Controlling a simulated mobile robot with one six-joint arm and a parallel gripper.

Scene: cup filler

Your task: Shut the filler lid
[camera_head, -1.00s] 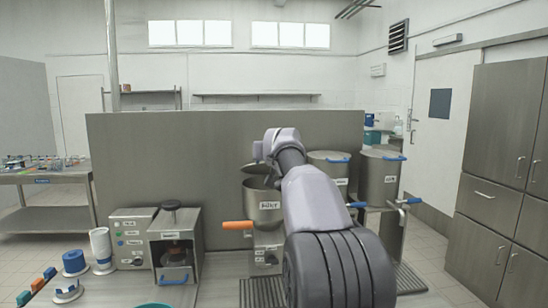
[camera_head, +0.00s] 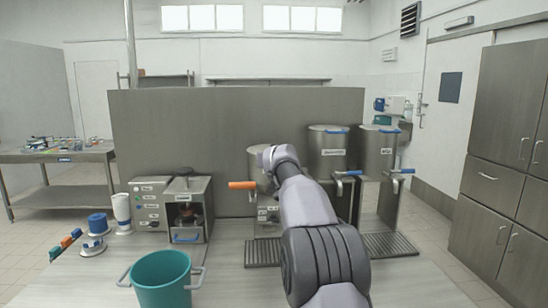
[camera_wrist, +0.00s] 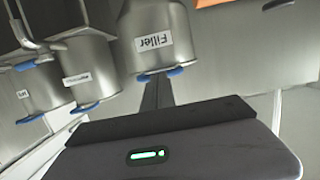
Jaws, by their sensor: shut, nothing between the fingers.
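The steel filler pot (camera_head: 254,166) stands behind my gripper in the head view, with an orange handle (camera_head: 242,185) on its left. In the wrist view the filler pot (camera_wrist: 185,28) appears upside down with its "Filler" label. A blue lid handle (camera_wrist: 160,73) shows at its rim, and the lid appears down, though the head view hides most of the top. My gripper (camera_head: 266,158) is at the pot's upper right in the head view. In the wrist view its dark fingers (camera_wrist: 157,93) are together and empty, close to the lid handle; contact cannot be told.
Two lidded steel pots (camera_head: 328,150) (camera_head: 378,150) stand to the right with blue-handled taps. A small steel machine (camera_head: 187,205) stands left. A teal bucket (camera_head: 162,285) is on the front counter. A steel panel (camera_head: 200,130) stands behind. The counter between bucket and arm is clear.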

